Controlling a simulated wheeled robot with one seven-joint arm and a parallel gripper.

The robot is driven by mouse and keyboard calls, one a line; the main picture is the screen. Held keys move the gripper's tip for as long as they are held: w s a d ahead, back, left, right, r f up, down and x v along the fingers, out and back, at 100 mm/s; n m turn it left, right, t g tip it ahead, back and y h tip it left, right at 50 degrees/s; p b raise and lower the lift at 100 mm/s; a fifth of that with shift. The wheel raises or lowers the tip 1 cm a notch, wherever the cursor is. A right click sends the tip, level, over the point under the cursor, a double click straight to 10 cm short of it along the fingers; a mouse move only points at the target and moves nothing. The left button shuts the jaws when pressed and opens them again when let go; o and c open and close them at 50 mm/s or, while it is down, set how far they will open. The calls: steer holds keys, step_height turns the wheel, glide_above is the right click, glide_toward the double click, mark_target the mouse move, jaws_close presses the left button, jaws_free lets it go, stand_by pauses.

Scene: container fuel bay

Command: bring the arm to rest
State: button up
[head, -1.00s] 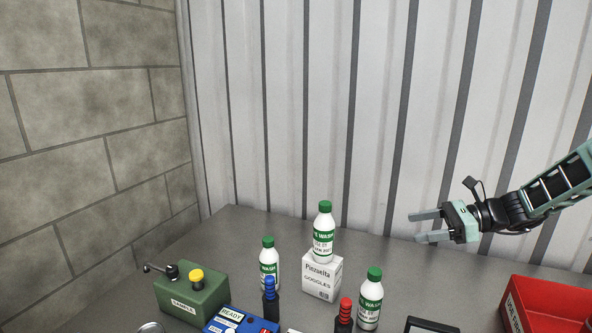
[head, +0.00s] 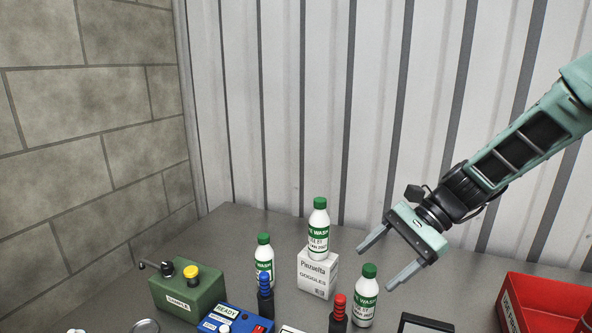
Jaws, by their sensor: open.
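My gripper (head: 374,263) is open and empty, with its two fingers pointing down and to the left. It appears at the right of the head view, in front of the ribbed wall. A white eye wash bottle with a green cap (head: 318,230) stands upright on a white goggles box (head: 318,275), to the left of my gripper. Another eye wash bottle (head: 365,298) stands below the gripper in the picture. My gripper looks apart from both; the exact distance cannot be told.
A third bottle (head: 264,262) stands left of the box. A green sample box (head: 187,292), a blue box (head: 228,320), a blue-handled tool (head: 265,296) and a red-handled tool (head: 338,312) are at the front. A red bin (head: 548,302) sits at the right. Grey bench (head: 235,225) behind is clear.

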steer(key=s+a+n+t+h+b, duration=0.1)
steer(key=s+n+h, duration=0.8)
steer(key=s+n, duration=1)
steer(key=s+a+f+t, duration=0.1)
steer(key=s, duration=0.4)
steer(key=shift+s+b, duration=0.3)
